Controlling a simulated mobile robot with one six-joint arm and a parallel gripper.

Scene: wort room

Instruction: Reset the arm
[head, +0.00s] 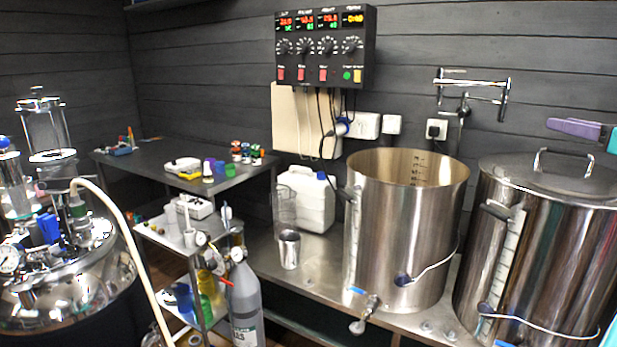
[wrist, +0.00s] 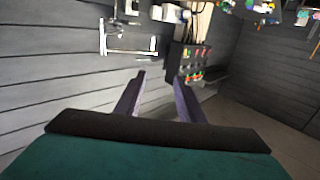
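My gripper (wrist: 158,84) shows in the wrist view with its two purple-grey fingers spread apart and nothing between them. In the head view, part of my gripper (head: 580,129) shows at the right edge, raised in the air above the lidded steel pot (head: 570,235). It touches nothing that I can see. The rest of my arm is mostly outside the head view.
An open steel pot (head: 405,240) stands left of the lidded one on a steel bench. A control box (head: 325,47) and a wall bracket (head: 472,88) are on the dark wall. A steel vessel (head: 60,285) with a hose, a grey gas cylinder (head: 245,305) and a white canister (head: 306,200) stand further left.

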